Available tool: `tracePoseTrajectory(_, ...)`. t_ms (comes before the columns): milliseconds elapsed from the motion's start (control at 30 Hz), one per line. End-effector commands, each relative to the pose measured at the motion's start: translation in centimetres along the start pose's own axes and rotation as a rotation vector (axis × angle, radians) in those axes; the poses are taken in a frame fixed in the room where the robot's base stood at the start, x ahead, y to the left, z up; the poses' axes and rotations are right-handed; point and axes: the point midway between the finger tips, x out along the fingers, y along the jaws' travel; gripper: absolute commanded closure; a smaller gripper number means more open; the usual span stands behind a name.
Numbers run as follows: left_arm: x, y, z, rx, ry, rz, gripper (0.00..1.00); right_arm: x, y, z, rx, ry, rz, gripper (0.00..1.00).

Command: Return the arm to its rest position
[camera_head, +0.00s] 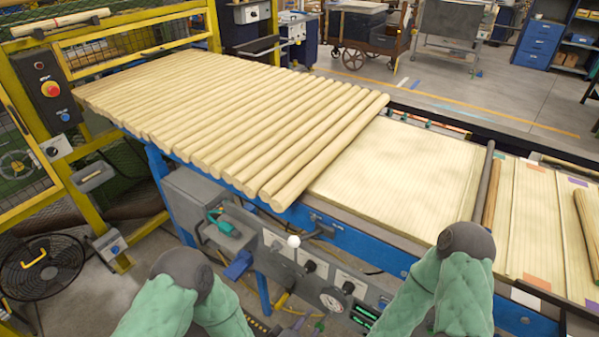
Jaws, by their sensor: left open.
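My two arms in green sleeves come in from the bottom edge, each bent at a dark rounded joint. Only a little of my left gripper (262,327) shows, dark and at the bottom edge beyond the sleeve; its fingers are mostly cut off. It is open, and I see nothing held in it. My right arm is bent up in front of the conveyor's right part, and its gripper is outside the picture. Many pale turned wood rods (240,120) lie side by side on the blue-framed line (370,255), beyond both arms.
A control panel (285,250) with knobs and a gauge hangs below the line's near edge. Pale boards (400,170) lie on the right part. A yellow guard frame (215,30) and a floor fan (40,268) stand left. A cart (365,30) and open floor are behind.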

Motion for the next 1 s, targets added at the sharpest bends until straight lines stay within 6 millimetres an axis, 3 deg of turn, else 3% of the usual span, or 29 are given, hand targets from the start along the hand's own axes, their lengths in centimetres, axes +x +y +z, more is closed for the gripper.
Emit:
tracePoseTrajectory(267,-0.8,-7.1,2.9,-0.053,-0.313,-0.214,0.42,-0.6,-0.2,0.0,0.0,0.0,0.0,0.42)
tracePoseTrajectory(500,-4.5,-11.2,6.3,-0.141,-0.593,-0.334,0.42,-1.0,-0.3,0.0,0.0,0.0,0.0,0.42)
tracePoseTrajectory(767,-8.4,-12.7,9.2,-0.235,-0.806,-0.386,0.42,-1.2,-0.4,0.1,0.0,0.0,0.0,0.42)
tracePoseTrajectory(1000,-9.2,-12.8,9.7,-0.254,-0.846,-0.39,0.42,-1.3,-0.5,0.1,0.0,0.0,0.0,0.42)
